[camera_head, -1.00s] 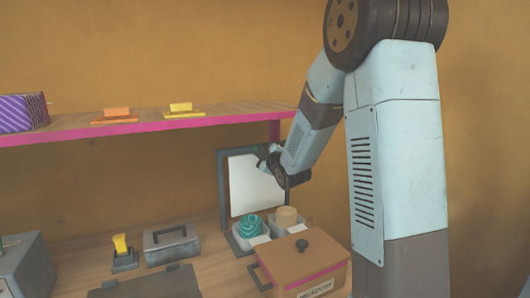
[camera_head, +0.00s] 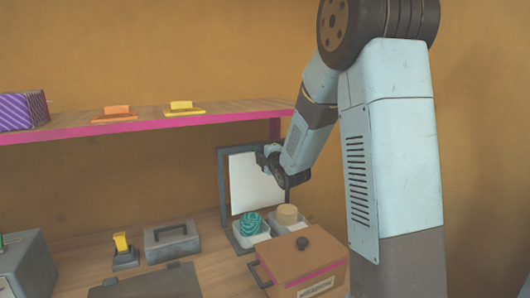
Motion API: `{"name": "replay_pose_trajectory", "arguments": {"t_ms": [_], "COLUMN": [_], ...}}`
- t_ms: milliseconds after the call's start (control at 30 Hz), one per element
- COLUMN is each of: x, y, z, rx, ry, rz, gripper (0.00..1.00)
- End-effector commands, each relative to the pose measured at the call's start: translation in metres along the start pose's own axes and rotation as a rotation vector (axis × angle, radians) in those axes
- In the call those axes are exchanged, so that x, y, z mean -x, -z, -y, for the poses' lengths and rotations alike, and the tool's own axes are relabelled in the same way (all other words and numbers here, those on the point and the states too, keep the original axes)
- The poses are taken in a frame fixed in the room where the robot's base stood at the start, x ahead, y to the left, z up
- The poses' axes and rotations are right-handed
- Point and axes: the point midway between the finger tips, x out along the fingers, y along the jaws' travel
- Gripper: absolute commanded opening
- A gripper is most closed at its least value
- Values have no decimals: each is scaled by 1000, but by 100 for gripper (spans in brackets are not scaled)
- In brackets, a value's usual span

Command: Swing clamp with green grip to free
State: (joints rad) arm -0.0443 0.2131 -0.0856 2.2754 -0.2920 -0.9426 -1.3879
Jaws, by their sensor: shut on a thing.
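My gripper (camera_head: 268,158) is at the upper right of a dark upright frame (camera_head: 223,190) with a white plate (camera_head: 248,186) in it. It is small in this view and seen partly from behind. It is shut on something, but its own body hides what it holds. I cannot make out a clamp with a green grip. A small green bit (camera_head: 2,241) shows at the left edge, above a grey box, cut off by the picture.
A brown lidded box (camera_head: 318,268) stands in front of the frame. A teal striped ball (camera_head: 251,223) and tan cylinder (camera_head: 288,214) sit in white trays. A grey case (camera_head: 172,246) and yellow-handled switch (camera_head: 122,243) stand left. A pink-edged shelf (camera_head: 150,121) runs above.

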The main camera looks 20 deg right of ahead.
Motion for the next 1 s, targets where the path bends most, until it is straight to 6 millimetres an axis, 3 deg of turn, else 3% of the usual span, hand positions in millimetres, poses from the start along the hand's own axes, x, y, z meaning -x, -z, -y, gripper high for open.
{"name": "replay_pose_trajectory", "arguments": {"t_ms": [367,400,633,1000], "x": [-2,-2,-2,6], "y": [2,2,2,1], "z": [-2,-2,-1,0], "rx": [7,7,6,5], "ry": [-5,-5,-2,0], "rz": [-5,-5,-4,-2], "gripper": [0,17,39,40]}}
